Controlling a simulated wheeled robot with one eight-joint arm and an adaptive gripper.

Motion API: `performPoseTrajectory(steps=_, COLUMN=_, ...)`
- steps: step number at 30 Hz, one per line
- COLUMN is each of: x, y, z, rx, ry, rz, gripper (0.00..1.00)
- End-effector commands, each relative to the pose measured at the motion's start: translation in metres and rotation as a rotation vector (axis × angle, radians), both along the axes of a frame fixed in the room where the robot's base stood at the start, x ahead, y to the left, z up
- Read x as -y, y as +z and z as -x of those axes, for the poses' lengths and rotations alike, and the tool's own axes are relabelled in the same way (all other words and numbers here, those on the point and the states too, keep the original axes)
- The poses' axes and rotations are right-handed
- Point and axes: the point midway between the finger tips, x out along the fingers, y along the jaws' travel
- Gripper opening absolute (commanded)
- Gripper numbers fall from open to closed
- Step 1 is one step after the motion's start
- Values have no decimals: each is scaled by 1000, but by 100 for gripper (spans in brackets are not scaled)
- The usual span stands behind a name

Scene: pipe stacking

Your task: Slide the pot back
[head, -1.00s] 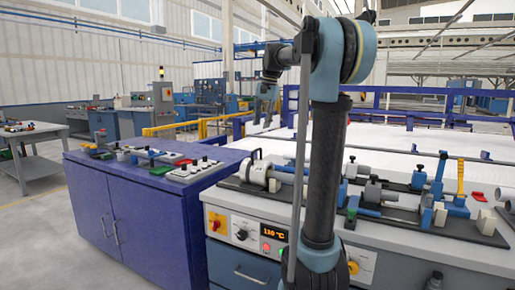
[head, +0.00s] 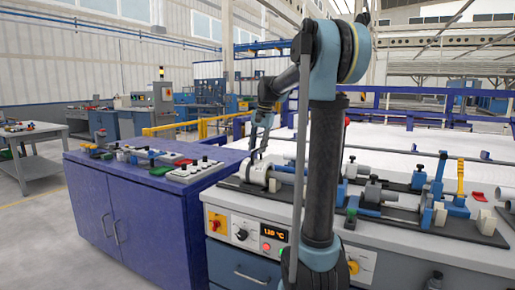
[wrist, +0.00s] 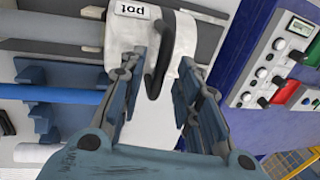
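The pot (wrist: 183,40) is a white cylinder with a black curved handle (wrist: 153,82) and a label reading "pot" in the wrist view. In the head view the pot (head: 256,173) sits at the left end of the near rig on the bench. My gripper (wrist: 163,62) is open, its two fingers on either side of the handle in the picture. I cannot tell whether they touch it. In the head view my gripper (head: 256,156) points down at the pot, its tips close to the handle.
The bench with the temperature display (head: 273,231) carries the rig. A blue rod (wrist: 60,97) lies beside the pot in the wrist view. A purple cabinet (head: 130,205) with a switch panel (head: 194,171) stands to the left. Other pipe fixtures (head: 430,205) fill the bench to the right.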

Motion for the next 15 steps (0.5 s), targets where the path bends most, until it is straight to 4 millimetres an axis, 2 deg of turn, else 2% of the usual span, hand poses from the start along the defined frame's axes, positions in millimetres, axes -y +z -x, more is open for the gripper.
performPoseTrajectory(steps=3, x=0, y=0, z=0, rx=0, ry=0, rz=0, gripper=31)
performPoseTrajectory(steps=7, x=0, y=0, z=0, rx=0, ry=0, rz=0, gripper=1)
performPoseTrajectory(steps=15, x=-2, y=1, z=-2, rx=0, ry=1, rz=0, gripper=0)
